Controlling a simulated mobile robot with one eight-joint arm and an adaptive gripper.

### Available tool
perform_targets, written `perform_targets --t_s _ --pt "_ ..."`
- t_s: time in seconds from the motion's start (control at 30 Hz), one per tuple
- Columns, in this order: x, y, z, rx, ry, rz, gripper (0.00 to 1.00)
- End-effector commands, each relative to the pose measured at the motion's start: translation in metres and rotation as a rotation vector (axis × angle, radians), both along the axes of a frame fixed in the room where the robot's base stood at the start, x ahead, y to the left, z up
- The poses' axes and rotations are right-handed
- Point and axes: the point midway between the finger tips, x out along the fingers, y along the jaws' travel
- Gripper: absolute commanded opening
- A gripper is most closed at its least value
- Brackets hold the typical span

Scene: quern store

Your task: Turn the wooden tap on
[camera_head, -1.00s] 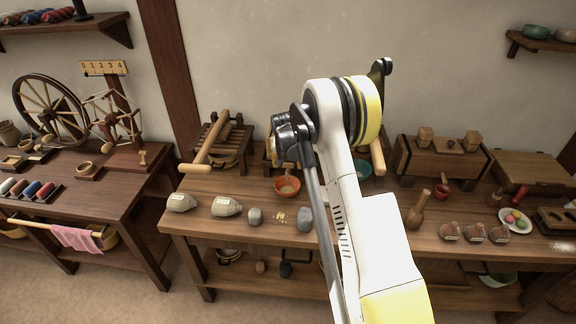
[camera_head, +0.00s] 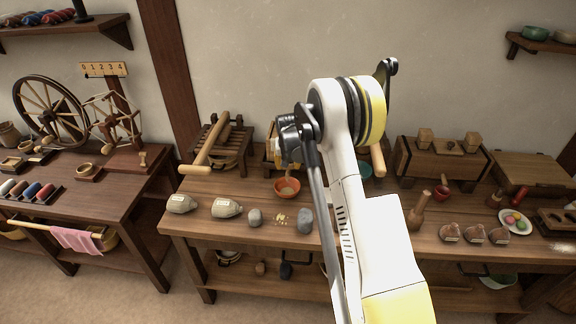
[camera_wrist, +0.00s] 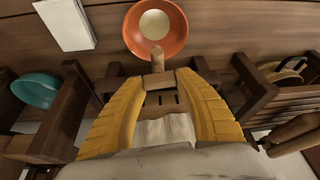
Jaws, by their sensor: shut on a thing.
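In the wrist view, the yellow fingers of my gripper (camera_wrist: 158,92) are closed around a small wooden piece that appears to be part of the wooden tap. A short wooden peg (camera_wrist: 157,60), probably the tap's spout, sticks out past the fingertips toward an orange bowl (camera_wrist: 156,28) with pale contents. The fingers hide most of the gripped piece, so its turn angle cannot be told. In the head view, the orange bowl (camera_head: 288,188) stands on the table in front of the stand where my gripper is. My wrist and arm mostly hide the gripper and the tap there.
Wooden frames stand close on both sides of my gripper in the wrist view. A teal bowl (camera_wrist: 36,90) is in the left one. A slatted press (camera_head: 218,143) stands left in the head view.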

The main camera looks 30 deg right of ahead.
Motion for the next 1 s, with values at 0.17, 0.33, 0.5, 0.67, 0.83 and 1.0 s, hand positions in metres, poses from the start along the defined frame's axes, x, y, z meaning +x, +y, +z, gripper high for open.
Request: perform_targets --t_s 0.17,0.33,0.5,0.67,0.83,1.0 --pt "-0.0005 -0.0013 -0.0006 0.001 0.000 0.147 0.10" --pt "-0.0002 -0.0013 -0.0006 0.000 0.000 0.308 0.10" --pt "-0.0002 -0.0008 -0.0007 0.001 0.000 0.469 0.10" --pt "0.0001 -0.0012 -0.0006 0.002 -0.001 0.621 0.10" --pt "0.0001 -0.0008 -0.0005 0.001 -0.001 0.784 0.10" --pt "0.0002 -0.0009 -0.0005 0.001 0.001 0.945 0.10"
